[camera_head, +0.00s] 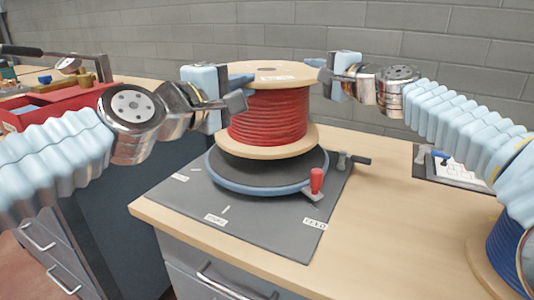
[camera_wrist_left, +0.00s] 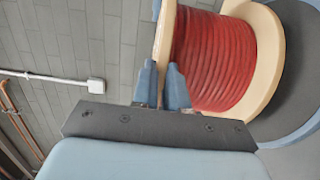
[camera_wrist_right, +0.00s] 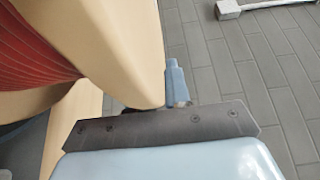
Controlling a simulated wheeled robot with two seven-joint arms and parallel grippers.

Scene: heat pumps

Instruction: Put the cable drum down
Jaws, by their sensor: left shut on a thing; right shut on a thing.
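The cable drum (camera_head: 268,112) has pale wooden flanges and red cable. It is upright in the head view, over a round dark turntable with a blue rim (camera_head: 232,184). Its lower flange appears slightly above the disc, though contact at the back is hidden. My left gripper (camera_head: 240,90) is shut on the upper flange's left edge; the left wrist view shows the flange (camera_wrist_left: 163,45) between the fingers (camera_wrist_left: 161,88). My right gripper (camera_head: 324,72) is shut on the right edge of that flange. In the right wrist view the flange (camera_wrist_right: 120,50) hides one finger.
The turntable stands on a grey mat (camera_head: 262,228) with white labels. A red-handled clamp (camera_head: 316,184) and a dark-handled clamp (camera_head: 352,160) sit at its rim. A blue cable drum (camera_head: 508,250) is at lower right. A red toolbox (camera_head: 55,102) is at left. The wooden bench front (camera_head: 350,240) is clear.

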